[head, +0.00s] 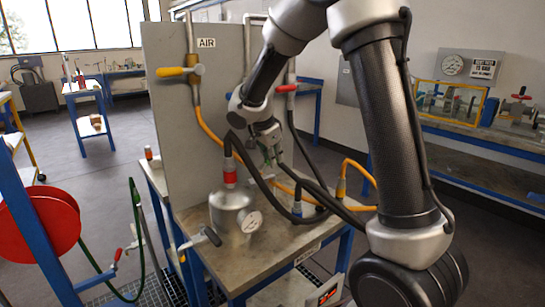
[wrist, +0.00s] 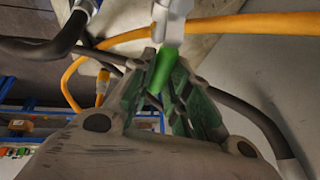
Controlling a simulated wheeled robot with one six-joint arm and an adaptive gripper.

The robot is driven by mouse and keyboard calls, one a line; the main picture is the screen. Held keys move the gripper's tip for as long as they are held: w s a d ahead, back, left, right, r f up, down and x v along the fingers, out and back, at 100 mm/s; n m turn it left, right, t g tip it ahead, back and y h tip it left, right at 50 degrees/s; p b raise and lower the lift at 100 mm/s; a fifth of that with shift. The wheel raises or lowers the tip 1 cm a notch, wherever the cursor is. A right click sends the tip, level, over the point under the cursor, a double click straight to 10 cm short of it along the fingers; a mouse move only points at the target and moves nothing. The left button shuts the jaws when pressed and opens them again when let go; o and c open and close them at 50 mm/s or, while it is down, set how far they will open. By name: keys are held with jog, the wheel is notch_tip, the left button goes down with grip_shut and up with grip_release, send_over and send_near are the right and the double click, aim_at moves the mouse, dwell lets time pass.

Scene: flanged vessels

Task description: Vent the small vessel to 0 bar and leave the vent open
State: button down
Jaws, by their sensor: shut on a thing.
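The small vessel (head: 238,212) is a grey metal pot on the bench, with a round white gauge (head: 252,222) on its front. The gauge needle is too small to read. My gripper (head: 274,158) is above and to the right of the vessel, in front of the grey panel. In the wrist view, my gripper (wrist: 168,88) is shut on a green handle (wrist: 161,70), which meets a grey metal fitting (wrist: 174,24). I cannot tell which line this fitting serves. The fingers hide part of the handle.
A black hose (head: 262,182) rises from the red coupling (head: 229,173) on the vessel. Orange hoses (head: 207,128) and more black hoses cross near my gripper. The AIR panel (head: 170,130) stands behind, with a yellow lever (head: 172,72) and a red lever (head: 285,88).

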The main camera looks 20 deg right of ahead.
jog(key=c, duration=1.3)
grip_release()
jog(key=shift+c, duration=0.2)
jog(key=shift+r, duration=0.1)
jog(key=v, duration=1.2)
